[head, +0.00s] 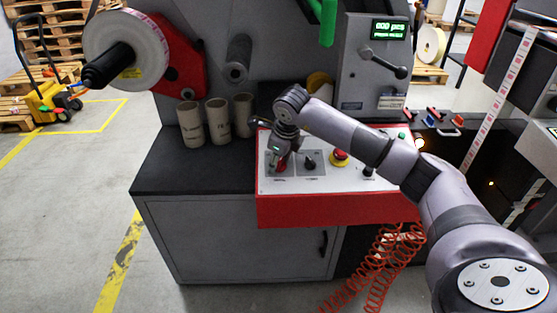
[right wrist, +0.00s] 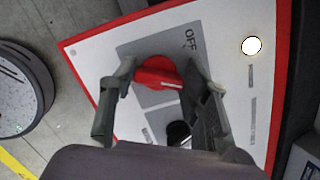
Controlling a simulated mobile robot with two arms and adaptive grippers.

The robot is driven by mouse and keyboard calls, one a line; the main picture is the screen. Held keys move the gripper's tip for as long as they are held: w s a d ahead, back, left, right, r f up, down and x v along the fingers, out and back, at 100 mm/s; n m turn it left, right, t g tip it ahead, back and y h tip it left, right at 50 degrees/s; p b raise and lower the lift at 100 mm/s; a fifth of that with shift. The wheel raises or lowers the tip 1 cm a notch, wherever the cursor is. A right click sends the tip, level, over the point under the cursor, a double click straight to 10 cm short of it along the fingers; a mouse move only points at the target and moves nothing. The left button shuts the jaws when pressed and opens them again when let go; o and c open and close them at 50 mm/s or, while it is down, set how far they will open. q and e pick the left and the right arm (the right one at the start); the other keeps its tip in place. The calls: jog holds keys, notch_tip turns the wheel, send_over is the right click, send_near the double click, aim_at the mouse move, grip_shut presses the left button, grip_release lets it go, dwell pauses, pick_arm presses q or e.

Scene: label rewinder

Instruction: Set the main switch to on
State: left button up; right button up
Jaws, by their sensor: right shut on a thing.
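The main switch is a red rotary knob (head: 281,168) on a grey plate at the left of the white-topped, red-sided control panel (head: 330,205). In the right wrist view the red knob (right wrist: 158,72) sits between the fingers of my right gripper (right wrist: 163,80). The word OFF is printed on the plate beside it. A white mark shows on the knob, pointing away from the OFF word. My right gripper (head: 279,155) reaches down onto the knob in the head view and is shut on it. Any ON label is hidden. My left gripper is out of view.
A black knob (head: 309,163) sits right beside the switch; it also shows in the right wrist view (right wrist: 178,133). A red emergency button (head: 340,158) is further right. Cardboard cores (head: 217,119) stand behind left. The dark bench top (head: 190,172) in front is clear.

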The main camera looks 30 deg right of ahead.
dwell(0.3)
jog(key=o, duration=1.2)
jog(key=shift+c, duration=0.2)
jog(key=shift+r, duration=0.15)
jog(key=v, duration=1.1)
jog(key=shift+r, duration=0.4)
jog(key=shift+s+a, duration=0.1)
